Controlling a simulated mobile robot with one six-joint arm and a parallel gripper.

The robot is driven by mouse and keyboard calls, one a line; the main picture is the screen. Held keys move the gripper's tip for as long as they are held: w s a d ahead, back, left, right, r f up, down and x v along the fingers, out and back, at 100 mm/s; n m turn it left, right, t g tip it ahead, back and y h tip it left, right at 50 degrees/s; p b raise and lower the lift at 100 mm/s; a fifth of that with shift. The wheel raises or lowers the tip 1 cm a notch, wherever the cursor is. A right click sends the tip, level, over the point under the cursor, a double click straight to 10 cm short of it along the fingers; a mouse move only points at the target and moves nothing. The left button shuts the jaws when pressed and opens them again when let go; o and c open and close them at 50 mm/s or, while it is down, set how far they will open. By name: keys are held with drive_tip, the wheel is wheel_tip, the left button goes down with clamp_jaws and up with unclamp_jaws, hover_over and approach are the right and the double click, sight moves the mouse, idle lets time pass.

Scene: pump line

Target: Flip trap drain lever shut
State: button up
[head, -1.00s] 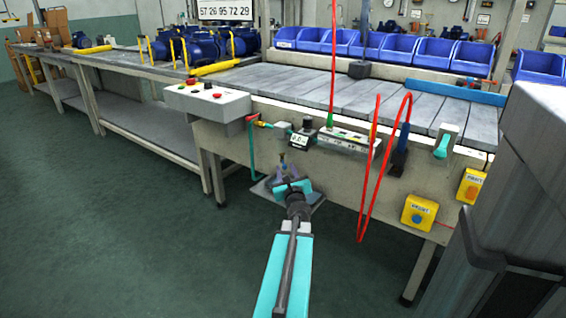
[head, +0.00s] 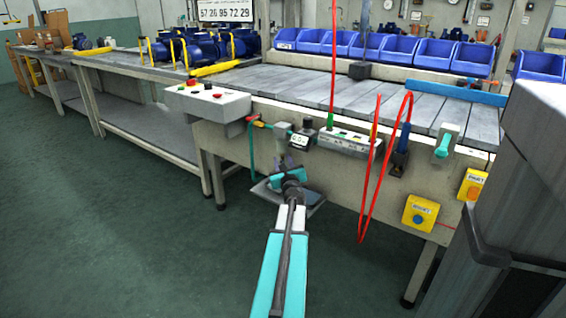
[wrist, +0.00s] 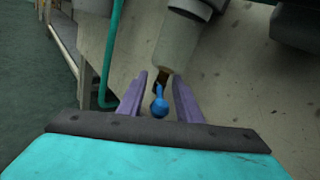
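The drain lever is a small blue knobbed handle (wrist: 159,105) under the pale cylindrical trap bowl (wrist: 177,52) in the wrist view. It hangs between the two purple fingers of my gripper (wrist: 160,92). The fingers are apart, with gaps showing on both sides of the lever, so my gripper is open around it. In the head view my gripper (head: 287,164) is below the air unit on the bench's front panel, and it hides the lever. A dark joint shows between lever and bowl.
A teal hose (wrist: 110,55) runs down just left of the bowl. A grey tray (head: 313,197) sits below my gripper. A red hose loop (head: 366,190) hangs to the right. A control box (head: 207,101) with buttons projects at the upper left. The floor to the left is clear.

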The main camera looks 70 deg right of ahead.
idle(0.3)
clamp_jaws()
drive_tip(key=shift+d, duration=0.2)
drive_tip(key=shift+a, duration=0.1)
